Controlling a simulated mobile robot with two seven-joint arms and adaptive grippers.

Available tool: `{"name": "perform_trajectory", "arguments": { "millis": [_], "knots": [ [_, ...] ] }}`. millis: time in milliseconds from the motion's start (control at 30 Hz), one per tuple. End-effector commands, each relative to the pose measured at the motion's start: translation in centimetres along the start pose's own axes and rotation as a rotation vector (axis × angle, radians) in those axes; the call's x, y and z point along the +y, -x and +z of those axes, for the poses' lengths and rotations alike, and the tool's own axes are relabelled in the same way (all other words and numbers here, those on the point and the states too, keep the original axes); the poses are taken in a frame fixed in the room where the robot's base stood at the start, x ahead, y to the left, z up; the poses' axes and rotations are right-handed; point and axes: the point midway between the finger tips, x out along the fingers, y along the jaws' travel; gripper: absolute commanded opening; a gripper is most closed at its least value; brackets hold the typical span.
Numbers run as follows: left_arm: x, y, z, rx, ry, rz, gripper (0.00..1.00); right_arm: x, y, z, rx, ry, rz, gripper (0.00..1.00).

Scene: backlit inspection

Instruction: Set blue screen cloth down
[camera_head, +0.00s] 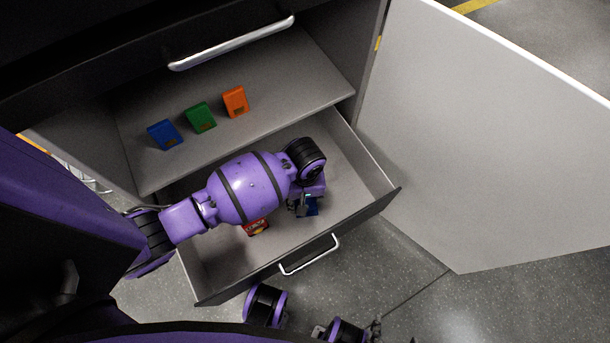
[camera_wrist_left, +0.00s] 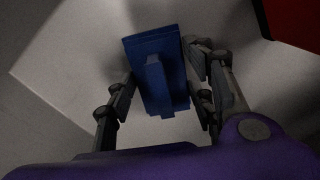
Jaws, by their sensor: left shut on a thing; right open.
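The blue screen cloth (camera_head: 312,207) shows as a small blue block inside the pulled-out drawer (camera_head: 355,190), largely hidden by my left arm. My left gripper (camera_head: 303,205) reaches down into the drawer and is shut on it. In the left wrist view the cloth (camera_wrist_left: 155,70) is a blue folded piece with a raised strip, between the two fingers of my left gripper (camera_wrist_left: 160,98). I cannot tell whether it touches the drawer floor. My right gripper (camera_head: 374,328) is open at the bottom edge of the head view, outside the drawer, and only partly seen.
A red item (camera_head: 257,228) lies in the drawer below my left arm; it also shows in the left wrist view (camera_wrist_left: 294,22). Blue (camera_head: 164,135), green (camera_head: 201,116) and orange (camera_head: 235,101) boxes stand on the shelf above. An open door (camera_head: 490,130) stands at the right.

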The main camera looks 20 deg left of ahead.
Motion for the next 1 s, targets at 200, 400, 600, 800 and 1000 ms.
{"name": "perform_trajectory", "arguments": {
  "millis": [200,400,600,800,1000],
  "knots": [
    [0.1,0.0,-0.1,0.001,0.000,0.001,0.32,0.0,0.0,0.0,0.000,-0.002,0.001,0.65],
    [0.1,-0.3,-0.1,0.002,0.000,0.002,0.55,0.1,0.0,0.0,-0.001,-0.002,0.002,0.65],
    [0.1,-0.3,-0.1,0.001,0.000,0.002,0.68,0.1,0.0,0.2,-0.004,-0.003,0.002,0.65],
    [0.1,-0.3,-0.1,0.001,0.000,0.002,0.68,0.1,0.0,0.2,-0.005,-0.003,0.002,0.65],
    [0.1,1.6,-0.1,0.003,0.000,0.004,0.68,0.1,0.3,-0.1,-0.002,-0.002,0.003,0.65]
  ]
}}
